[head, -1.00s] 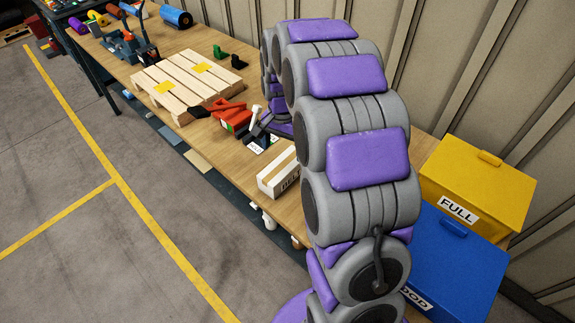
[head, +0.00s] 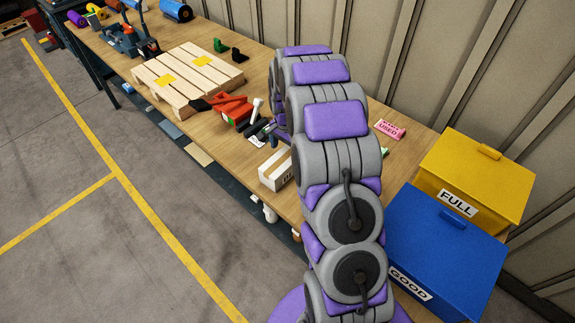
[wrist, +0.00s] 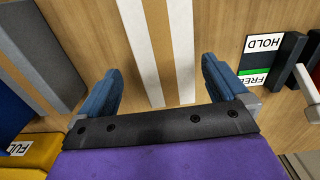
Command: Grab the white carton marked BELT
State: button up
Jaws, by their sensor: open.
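The white carton (head: 272,175) with a brown tape stripe lies on the bench in the head view, its right end hidden behind my arm. Only part of its label shows. In the wrist view the carton's white top (wrist: 132,20) and tape stripe run between the two blue fingers. My gripper (wrist: 158,80) is open and empty, its fingers on either side of the carton in the picture. I cannot tell how far above the carton they are.
A HOLD/FREE sign (wrist: 262,55) with a dark block and white-tipped lever is right of the carton in the wrist view. A red tool (head: 236,112) and wooden pallet (head: 188,78) lie farther along the bench. A yellow FULL bin (head: 480,175) and blue GOOD bin (head: 440,245) stand right.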

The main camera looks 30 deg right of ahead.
aim_at(281, 160)
jog(key=a+f, duration=0.2)
jog(key=shift+f, duration=0.35)
jog(key=shift+a+f, duration=0.15)
jog(key=shift+f, duration=0.1)
jog(key=d+f, duration=0.1)
jog(key=d+f+b, duration=0.1)
jog(key=f, duration=0.1)
jog(key=d+f, duration=0.1)
jog(key=f, duration=0.1)
jog(key=shift+w+b, duration=0.25)
jog(key=shift+b, duration=0.15)
jog(key=shift+a+f, duration=0.2)
jog(key=shift+a, duration=0.1)
jog(key=shift+a+r, duration=0.15)
jog(key=shift+a, duration=0.85)
jog(key=shift+c, duration=1.2)
jog(key=shift+d, duration=0.9)
jog(key=c, duration=0.5)
jog(key=shift+c, duration=0.5)
jog(key=shift+a, duration=0.45)
jog(key=c, duration=0.5)
jog(key=shift+c, duration=0.2)
